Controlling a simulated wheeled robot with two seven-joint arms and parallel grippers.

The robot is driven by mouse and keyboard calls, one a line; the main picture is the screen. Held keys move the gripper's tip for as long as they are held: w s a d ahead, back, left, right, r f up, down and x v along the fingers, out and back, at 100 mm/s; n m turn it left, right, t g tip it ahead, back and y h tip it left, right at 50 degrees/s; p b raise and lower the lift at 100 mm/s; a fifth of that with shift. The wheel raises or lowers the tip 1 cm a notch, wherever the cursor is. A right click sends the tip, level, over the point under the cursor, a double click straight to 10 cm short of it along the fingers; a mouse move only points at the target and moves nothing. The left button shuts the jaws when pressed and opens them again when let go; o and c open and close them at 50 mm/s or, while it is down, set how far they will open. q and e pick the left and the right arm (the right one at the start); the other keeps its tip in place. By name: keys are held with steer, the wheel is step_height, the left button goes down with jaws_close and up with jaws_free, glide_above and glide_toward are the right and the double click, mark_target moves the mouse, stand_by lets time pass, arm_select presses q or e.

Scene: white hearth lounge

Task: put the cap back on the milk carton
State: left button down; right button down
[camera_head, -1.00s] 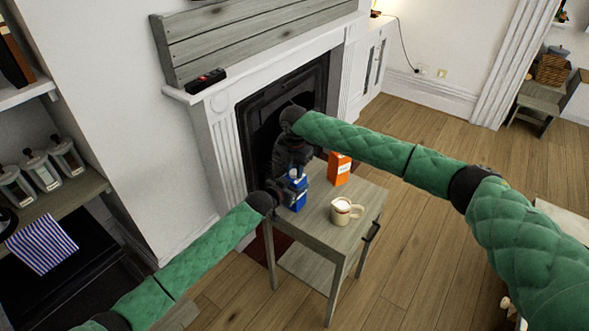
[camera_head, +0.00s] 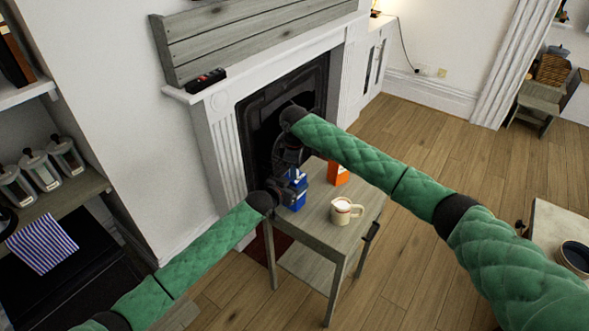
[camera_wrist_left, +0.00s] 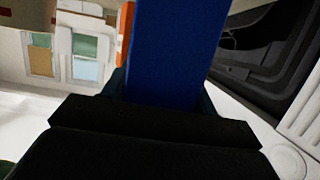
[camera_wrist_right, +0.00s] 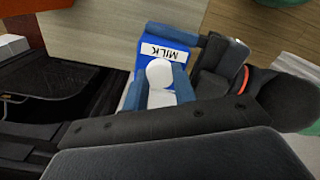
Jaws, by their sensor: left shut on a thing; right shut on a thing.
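The blue milk carton (camera_head: 298,201) stands on the small grey table (camera_head: 330,228). It fills the upper middle of the left wrist view (camera_wrist_left: 165,50), and its MILK label (camera_wrist_right: 165,53) shows in the right wrist view. My left gripper (camera_head: 284,196) is shut on the carton from the left. My right gripper (camera_head: 294,174) is above the carton, its fingers pointing down. In the right wrist view its blue-grey fingertips (camera_wrist_right: 160,88) are shut on the round white cap (camera_wrist_right: 159,72), at the carton's top. I cannot tell whether the cap touches the spout.
An orange carton (camera_head: 338,172) stands behind on the table, partly hidden by my right arm. A cream mug (camera_head: 345,211) stands at the table's right. The fireplace (camera_head: 258,130) is close behind. Open floor lies to the right.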

steer(key=c, duration=2.2)
jaws_free()
steer(key=m, duration=0.6)
steer(key=shift+a, duration=0.15)
steer(key=c, duration=2.2)
jaws_free()
steer(key=m, duration=0.5)
steer(key=c, duration=2.2)
jaws_free()
steer(key=shift+m, duration=0.9)
steer(key=c, duration=1)
jaws_free()
steer(key=shift+r, duration=0.1)
step_height(320, 180, up, 12)
steer(key=shift+f, duration=0.1)
